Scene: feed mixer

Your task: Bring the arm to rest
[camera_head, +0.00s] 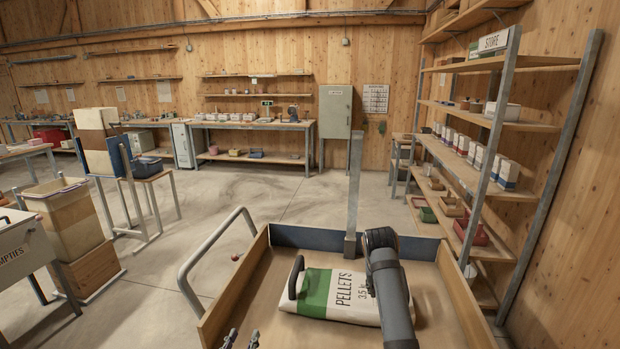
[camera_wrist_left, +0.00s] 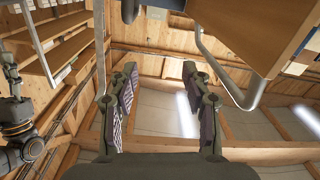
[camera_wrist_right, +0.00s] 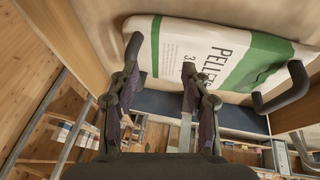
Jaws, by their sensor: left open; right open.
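My left gripper (camera_head: 241,339) shows at the bottom edge of the head view, over the left part of the cart tray. Its fingers are apart and empty in the left wrist view (camera_wrist_left: 159,72), which looks up at the roof. My right arm reaches over the white and green pellets bag (camera_head: 338,295), and its gripper is hidden in the head view. In the right wrist view my right gripper (camera_wrist_right: 161,60) is open, with nothing between its fingers. The bag (camera_wrist_right: 215,55) appears beyond its fingertips; I cannot tell whether they touch.
The bag lies flat in the wooden tray (camera_head: 236,300), with a dark loop handle (camera_head: 296,278) at its left end. A grey post (camera_head: 354,190) rises at the tray's far edge. A rail (camera_head: 190,272) stands left. Store shelving (camera_head: 480,125) stands right. Open floor lies beyond.

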